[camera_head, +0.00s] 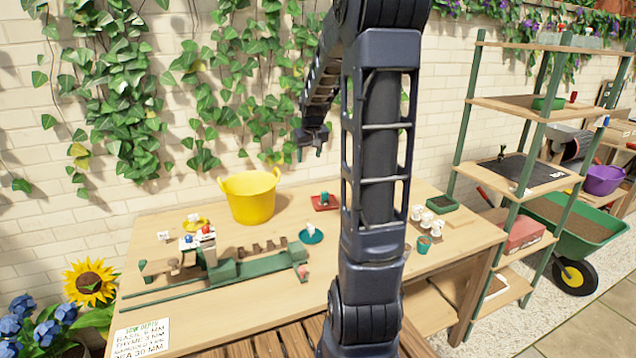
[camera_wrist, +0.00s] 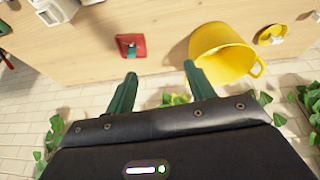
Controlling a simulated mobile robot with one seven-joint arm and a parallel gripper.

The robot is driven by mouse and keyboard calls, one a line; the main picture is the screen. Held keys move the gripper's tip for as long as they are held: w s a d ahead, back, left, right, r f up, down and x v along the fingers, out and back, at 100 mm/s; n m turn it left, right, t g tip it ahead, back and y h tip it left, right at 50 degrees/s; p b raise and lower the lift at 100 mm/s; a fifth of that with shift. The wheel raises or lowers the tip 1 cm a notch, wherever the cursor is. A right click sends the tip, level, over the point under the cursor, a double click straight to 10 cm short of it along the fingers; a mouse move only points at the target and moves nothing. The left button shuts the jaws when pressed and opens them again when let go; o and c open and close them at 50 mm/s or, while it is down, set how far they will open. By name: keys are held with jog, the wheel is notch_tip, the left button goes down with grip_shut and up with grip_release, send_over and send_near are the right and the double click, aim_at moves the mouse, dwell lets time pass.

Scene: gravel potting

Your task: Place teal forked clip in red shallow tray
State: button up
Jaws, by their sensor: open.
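The red shallow tray (camera_head: 334,206) lies on the wooden table, right of the yellow tub. It also shows in the upper left of the wrist view (camera_wrist: 140,40). A small teal piece, apparently the forked clip (camera_head: 325,197), is inside the tray; it also shows in the wrist view (camera_wrist: 131,49). Its forked shape is too small to make out. My gripper (camera_head: 312,150) is raised above and behind the tray, near the wall. Its two fingers (camera_wrist: 160,88) are apart with nothing between them, clear of the tray and the clip.
A yellow tub (camera_head: 252,198) stands left of the tray. A teal saucer (camera_head: 318,239) with a white-topped piece lies in front. A yellow saucer (camera_head: 203,226) and a green rail fixture (camera_head: 225,271) are to the left. Several white pieces and a green tray (camera_head: 442,204) are at right.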

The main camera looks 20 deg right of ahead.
jog(key=s+a+r, duration=0.1)
jog(key=s+a, duration=0.2)
jog(key=s, duration=0.7)
jog(key=s+a+r, duration=0.2)
jog(key=s+a, duration=0.1)
jog(key=s, duration=0.8)
jog(key=s+a+r, duration=0.2)
jog(key=s+a, duration=0.1)
jog(key=s, duration=0.7)
jog(key=shift+s+a+y, duration=0.15)
jog(key=shift+a+y, duration=0.15)
jog(key=shift+a, duration=0.1)
jog(key=shift+r, duration=0.1)
